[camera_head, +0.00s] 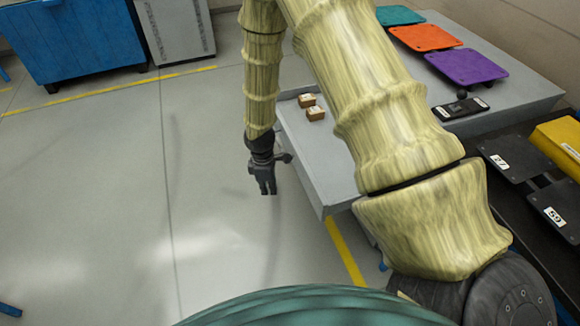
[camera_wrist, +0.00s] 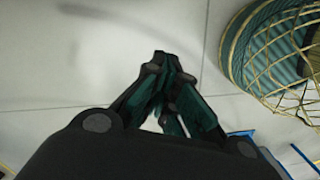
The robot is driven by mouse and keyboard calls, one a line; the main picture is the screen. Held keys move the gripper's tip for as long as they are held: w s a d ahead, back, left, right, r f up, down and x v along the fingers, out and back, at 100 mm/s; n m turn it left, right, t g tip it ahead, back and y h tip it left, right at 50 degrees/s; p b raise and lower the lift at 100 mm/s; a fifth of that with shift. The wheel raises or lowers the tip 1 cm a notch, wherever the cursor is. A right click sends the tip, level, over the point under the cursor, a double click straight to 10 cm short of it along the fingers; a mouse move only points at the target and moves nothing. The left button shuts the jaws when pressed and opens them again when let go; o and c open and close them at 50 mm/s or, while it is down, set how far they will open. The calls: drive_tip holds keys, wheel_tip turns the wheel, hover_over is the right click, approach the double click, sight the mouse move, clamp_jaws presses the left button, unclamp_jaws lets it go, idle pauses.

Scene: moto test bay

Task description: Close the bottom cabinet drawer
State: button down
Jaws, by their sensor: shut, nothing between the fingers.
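A grey drawer-like tray (camera_head: 335,180) juts out left of the grey cabinet top, with two small brown boxes (camera_head: 312,107) in its far part. I cannot tell whether it is the bottom drawer. My arm hides much of its right side and where it meets the cabinet. My gripper (camera_head: 265,188) hangs pointing down over the floor, just left of the tray's outer edge and apart from it. In the wrist view my gripper (camera_wrist: 162,62) has its fingertips together, empty, above bare floor. The drawer cannot be made out there.
Teal, orange (camera_head: 425,37) and purple plates and a dark device (camera_head: 460,108) lie on the grey top. A dark bench with a yellow box (camera_head: 560,145) stands at right. A blue cabinet (camera_head: 75,40) is far left. Open floor lies left.

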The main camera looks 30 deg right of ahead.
drive_tip(key=w+d+r+n+h+b, duration=0.2)
drive_tip(key=w+d+r+n+b, duration=0.2)
drive_tip(key=w+d+r, duration=0.55)
drive_tip(key=d+p+x, duration=0.1)
drive_tip(key=d+x, duration=0.1)
drive_tip(key=x, duration=1)
drive_tip(key=shift+w+d+r, duration=0.15)
drive_tip(key=shift+w+r, duration=0.05)
drive_tip(key=shift+w, duration=0.15)
